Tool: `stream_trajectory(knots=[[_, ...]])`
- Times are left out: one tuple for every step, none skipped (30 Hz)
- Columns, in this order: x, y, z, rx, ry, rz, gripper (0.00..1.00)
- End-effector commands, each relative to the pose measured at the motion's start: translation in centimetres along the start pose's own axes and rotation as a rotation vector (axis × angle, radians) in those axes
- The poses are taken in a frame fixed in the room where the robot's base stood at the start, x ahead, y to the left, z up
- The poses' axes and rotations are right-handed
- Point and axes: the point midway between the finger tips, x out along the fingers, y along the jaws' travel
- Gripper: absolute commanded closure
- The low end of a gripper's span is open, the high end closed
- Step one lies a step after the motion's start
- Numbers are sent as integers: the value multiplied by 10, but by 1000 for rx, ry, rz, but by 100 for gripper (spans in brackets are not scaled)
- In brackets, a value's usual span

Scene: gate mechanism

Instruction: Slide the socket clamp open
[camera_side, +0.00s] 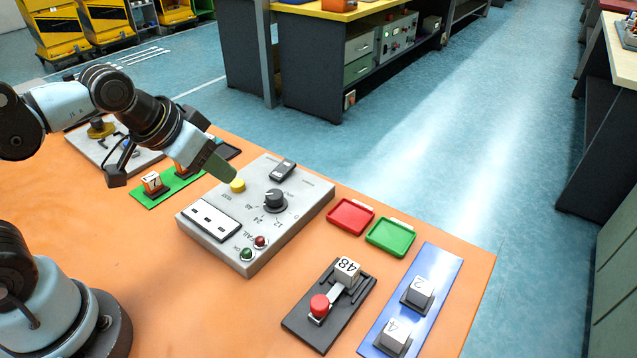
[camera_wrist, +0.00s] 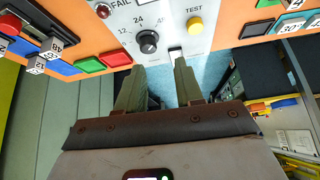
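The socket clamp (camera_side: 329,305) appears to be the black fixture at the front right of the orange table in the side view. It has a red knob (camera_side: 319,305) on a pale lever, and a white block marked 48 (camera_side: 347,271) sits at its far end. In the wrist view the red knob (camera_wrist: 12,23) and the 48 block (camera_wrist: 54,46) show at the upper left. My gripper (camera_side: 222,170) is above the grey test box by the yellow button, well away from the clamp. In the wrist view its two fingers (camera_wrist: 160,68) are apart with nothing between them.
The grey test box (camera_side: 225,255) carries a dial (camera_side: 275,200), a yellow button (camera_side: 237,185) and lamps. The front table area is clear.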

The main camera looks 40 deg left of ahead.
Motion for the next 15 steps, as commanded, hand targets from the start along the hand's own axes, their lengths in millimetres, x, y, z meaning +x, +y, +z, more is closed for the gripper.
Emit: stream_trajectory(knots=[[-1,16,-7,47,-34,28,56],[-1,26,-10,76,-60,44,51],[-2,40,-13,117,-95,65,45],[-2,51,-16,150,-123,80,45],[-3,63,-17,184,-152,95,45],[-4,78,-19,229,-189,113,45],[-4,90,-20,263,-217,125,45],[-5,102,-20,297,-245,137,45],[-6,117,-20,343,-281,151,45],[-7,129,-20,378,-308,160,45],[-8,141,-19,413,-335,168,45],[-9,156,-17,457,-368,178,45],[-10,166,-15,489,-392,183,45],[-11,176,-13,519,-414,188,45],[-12,188,-10,556,-440,193,45]])
